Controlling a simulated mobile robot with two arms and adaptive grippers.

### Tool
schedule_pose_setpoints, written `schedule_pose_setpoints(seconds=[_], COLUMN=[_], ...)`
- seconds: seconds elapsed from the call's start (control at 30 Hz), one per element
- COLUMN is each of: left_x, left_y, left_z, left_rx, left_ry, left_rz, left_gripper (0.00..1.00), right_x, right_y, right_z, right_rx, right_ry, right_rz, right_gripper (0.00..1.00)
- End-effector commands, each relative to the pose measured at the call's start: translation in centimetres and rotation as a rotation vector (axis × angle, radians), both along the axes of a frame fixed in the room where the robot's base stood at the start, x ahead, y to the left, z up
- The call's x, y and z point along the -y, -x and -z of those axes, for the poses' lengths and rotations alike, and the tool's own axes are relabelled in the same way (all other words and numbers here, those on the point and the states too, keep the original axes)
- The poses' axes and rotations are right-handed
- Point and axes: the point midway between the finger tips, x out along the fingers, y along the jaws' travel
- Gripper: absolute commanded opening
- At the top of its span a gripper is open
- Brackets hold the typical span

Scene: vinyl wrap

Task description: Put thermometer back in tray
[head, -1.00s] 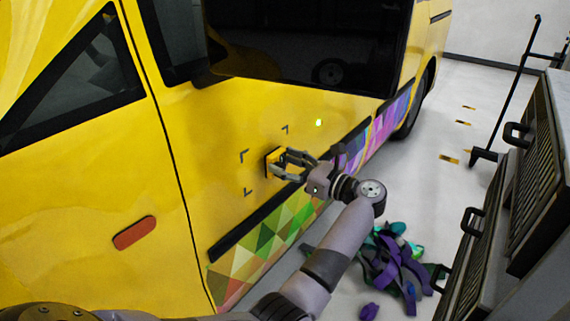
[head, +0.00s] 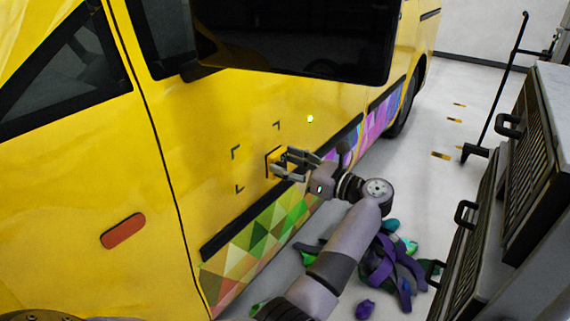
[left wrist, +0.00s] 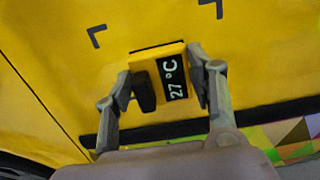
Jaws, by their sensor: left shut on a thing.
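The thermometer (head: 274,161) is a small yellow block in front of the yellow van door. In the left wrist view, the thermometer (left wrist: 157,55) shows a black display reading 27 °C and a dark part beside it. My left gripper (head: 280,163) is shut on it, one finger on each side, and the fingertips show at its edges in the left wrist view (left wrist: 165,82). It is close to the door; I cannot tell whether it touches. My right gripper and the tray are not in view.
Black corner marks (head: 237,152) are on the door around this spot. Coloured triangle wrap (head: 262,235) covers the lower door. Purple and green scraps (head: 392,265) lie on the floor. A grey cabinet with handles (head: 530,150) stands at right.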

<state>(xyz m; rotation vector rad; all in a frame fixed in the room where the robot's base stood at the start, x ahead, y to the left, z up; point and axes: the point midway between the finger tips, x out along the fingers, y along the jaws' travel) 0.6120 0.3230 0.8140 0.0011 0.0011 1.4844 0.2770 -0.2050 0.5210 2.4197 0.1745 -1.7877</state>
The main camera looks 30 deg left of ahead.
Motion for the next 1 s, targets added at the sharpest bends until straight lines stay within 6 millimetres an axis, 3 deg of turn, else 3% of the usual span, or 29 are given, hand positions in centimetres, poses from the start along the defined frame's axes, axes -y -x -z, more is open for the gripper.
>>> schedule_pose_setpoints(seconds=[0.4, 1.0], left_x=[1.6, 3.7], left_y=[0.1, 0.3], left_z=[0.1, -0.1], left_rx=[0.002, 0.002], left_ry=[0.001, 0.005], left_rz=[0.001, 0.003], left_gripper=[0.13, 0.13], right_x=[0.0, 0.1], right_y=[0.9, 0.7], right_z=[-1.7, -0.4], right_rx=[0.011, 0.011], right_ry=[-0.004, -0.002], right_rz=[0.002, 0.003], right_gripper=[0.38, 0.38])
